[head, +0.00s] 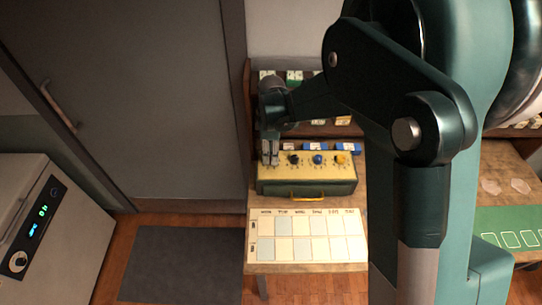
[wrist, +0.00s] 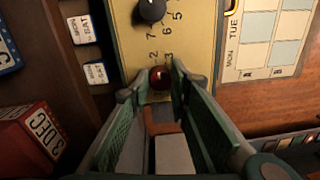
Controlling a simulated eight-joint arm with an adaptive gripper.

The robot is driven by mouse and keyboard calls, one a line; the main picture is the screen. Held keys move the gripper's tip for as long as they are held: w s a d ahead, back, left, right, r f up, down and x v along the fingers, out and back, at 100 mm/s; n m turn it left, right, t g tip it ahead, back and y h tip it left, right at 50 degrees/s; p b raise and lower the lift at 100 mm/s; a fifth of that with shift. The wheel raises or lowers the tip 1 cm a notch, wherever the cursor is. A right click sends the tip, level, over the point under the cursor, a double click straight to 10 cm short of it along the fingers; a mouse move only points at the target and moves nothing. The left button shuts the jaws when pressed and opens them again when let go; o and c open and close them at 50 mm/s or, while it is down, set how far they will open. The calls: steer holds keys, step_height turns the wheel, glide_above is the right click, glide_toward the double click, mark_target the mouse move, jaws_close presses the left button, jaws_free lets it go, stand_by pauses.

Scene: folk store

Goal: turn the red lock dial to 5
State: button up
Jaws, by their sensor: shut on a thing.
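The red lock dial (wrist: 160,76) sits on the cream face of a lock box (wrist: 115,30), between my two fingertips in the wrist view. My gripper (wrist: 160,86) is shut on it, with one finger on each side. The figures 2 and 3 show beside the dial; its pointer mark cannot be made out. In the head view my gripper (head: 270,160) comes down on the left end of the green and cream box (head: 305,187) and hides the red dial. A black dial (head: 294,159), a blue dial (head: 318,160) and a yellow dial (head: 340,159) stand in a row to its right.
A weekly chart (head: 305,237) lies on the table in front of the box, and the box has a yellow handle (head: 307,196). Small labelled cards (wrist: 80,28) stand behind it. A red box (wrist: 32,140) is at the lower left in the wrist view.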

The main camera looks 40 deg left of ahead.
steer(key=m+b, duration=0.4)
steer(key=m, duration=0.1)
steer(key=shift+f+m, duration=0.15)
steer(key=shift+m, duration=0.15)
steer(key=m+b, duration=0.2)
steer(key=m, duration=0.3)
steer(key=shift+d+y, duration=0.1)
steer(key=shift+y, duration=0.2)
steer(key=m+b, duration=0.2)
steer(key=m, duration=0.4)
steer(key=shift+m, duration=0.4)
steer(key=m+b, duration=0.1)
steer(key=m, duration=0.4)
steer(key=shift+s, duration=0.1)
steer(key=o, duration=0.9)
steer(key=shift+r, duration=0.3)
step_height(320, 180, up, 12)
steer(key=shift+d+f+b, duration=0.15)
steer(key=shift+d+b, duration=0.1)
steer(key=shift+b, duration=0.05)
